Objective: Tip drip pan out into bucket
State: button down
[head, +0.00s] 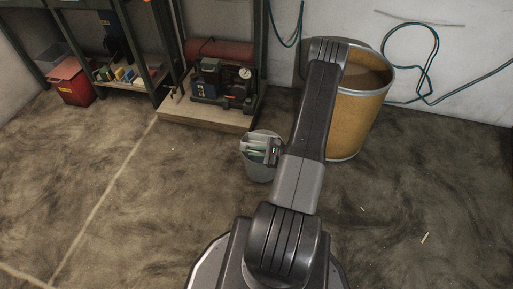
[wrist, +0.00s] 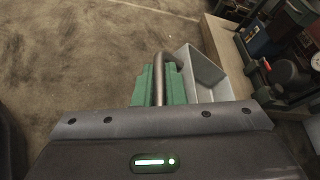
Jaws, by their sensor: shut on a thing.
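In the wrist view, my gripper (wrist: 160,88) has green fingers closed around a bent metal handle. The handle belongs to a grey rectangular drip pan (wrist: 204,76), to the right of the fingers. The pan's open inside partly shows; the gripper body hides its near end. In the head view, a small grey bucket (head: 257,173) stands on the floor left of my arm. Pale grey and greenish shapes show at its mouth, too small to tell apart surely. I cannot make out the bucket in the wrist view. My arm hides part of the area beside the bucket.
A compressor (head: 222,85) with a red tank stands on a low wooden plinth (head: 205,116) behind the bucket. A large tan drum (head: 357,120) stands right of it, partly behind my arm. A red bin (head: 73,82) is by the shelf. The left floor is clear.

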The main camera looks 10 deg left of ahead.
jog(key=f+n+b, duration=0.1)
jog(key=b, duration=0.2)
jog(key=f+n+t+b, duration=0.1)
jog(key=f+b, duration=0.1)
jog(key=f+n+t+b, duration=0.1)
jog(key=b, duration=0.2)
jog(key=shift+s+f+y+b, duration=0.25)
jog(key=shift+s+y+b, duration=0.05)
jog(key=shift+b, duration=0.05)
